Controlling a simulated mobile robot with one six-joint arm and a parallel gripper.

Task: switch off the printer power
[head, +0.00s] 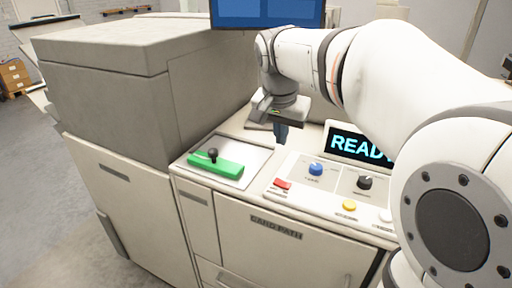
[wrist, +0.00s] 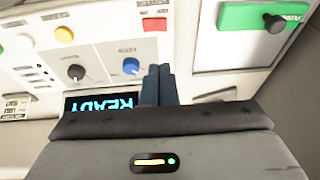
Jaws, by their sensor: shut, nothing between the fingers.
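I cannot read which one is labelled power. The display (head: 358,147) reads READY. My gripper (head: 281,138) is shut and empty, pointing down above the back left of the panel. In the wrist view, which shows the panel upside down, my fingertips (wrist: 158,70) appear beside the blue knob (wrist: 131,66), with the red control (wrist: 154,24) beyond them. No contact is visible.
A green slide with a black knob (head: 215,163) sits on a white plate left of the panel. The tall grey printer housing (head: 110,90) stands at the left. A blue monitor (head: 268,12) is behind. My arm hides the panel's right end in the head view.

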